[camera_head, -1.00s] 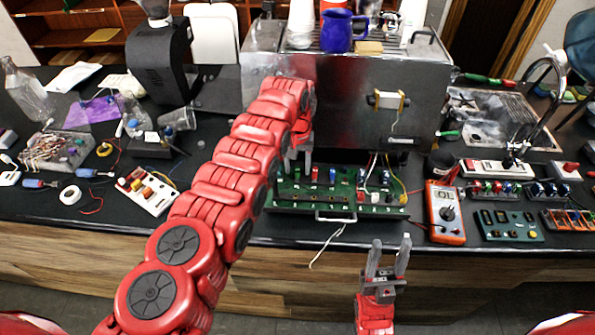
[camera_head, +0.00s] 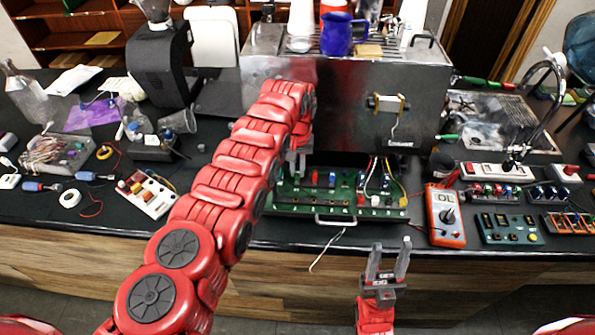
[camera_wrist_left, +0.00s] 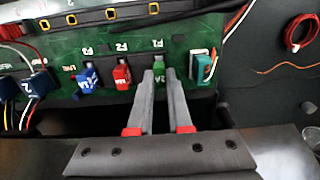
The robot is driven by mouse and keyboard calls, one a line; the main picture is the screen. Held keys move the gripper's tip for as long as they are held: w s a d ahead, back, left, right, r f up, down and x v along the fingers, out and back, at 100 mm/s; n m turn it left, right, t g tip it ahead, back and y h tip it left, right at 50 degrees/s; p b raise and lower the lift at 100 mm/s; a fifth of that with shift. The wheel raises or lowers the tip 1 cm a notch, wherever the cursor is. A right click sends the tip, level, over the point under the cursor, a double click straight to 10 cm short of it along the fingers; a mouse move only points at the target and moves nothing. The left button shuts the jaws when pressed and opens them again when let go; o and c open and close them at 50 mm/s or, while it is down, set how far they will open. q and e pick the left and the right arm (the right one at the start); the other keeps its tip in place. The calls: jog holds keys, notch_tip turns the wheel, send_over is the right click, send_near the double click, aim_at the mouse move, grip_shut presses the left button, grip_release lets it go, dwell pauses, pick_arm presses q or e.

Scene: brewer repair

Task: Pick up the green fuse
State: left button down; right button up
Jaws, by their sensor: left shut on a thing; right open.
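The green fuse (camera_wrist_left: 170,73) shows in the left wrist view, seated in the row on the green circuit board (camera_wrist_left: 195,42), with its lower part between my finger tips. My left gripper (camera_wrist_left: 158,78) is shut on it. In the head view my left gripper (camera_head: 298,165) reaches down to the left part of the board (camera_head: 290,210), and I cannot make out the green fuse there. My right gripper (camera_head: 388,262) is open and empty in front of the counter's edge.
A red fuse (camera_wrist_left: 122,76) and a blue fuse (camera_wrist_left: 85,84) sit left of the green one in the wrist view. A teal component (camera_wrist_left: 201,68) with wires is to its right. The metal brewer (camera_head: 335,95) stands behind the board; a multimeter (camera_head: 445,215) lies to its right.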

aim_at(297, 172)
pick_arm(q)
jog(key=shift+r+p, duration=0.3)
jog(key=shift+r, duration=0.25)
notch_tip(297, 172, up, 3)
jog(key=shift+p, duration=0.95)
jog(key=s+p, duration=0.2)
jog(key=p, duration=0.2)
jog(key=shift+s+a, duration=0.1)
jog(key=s+p, duration=0.5)
jog(key=s, duration=0.8)
jog(key=shift+s+r, duration=0.35)
jog(key=shift+s, duration=0.05)
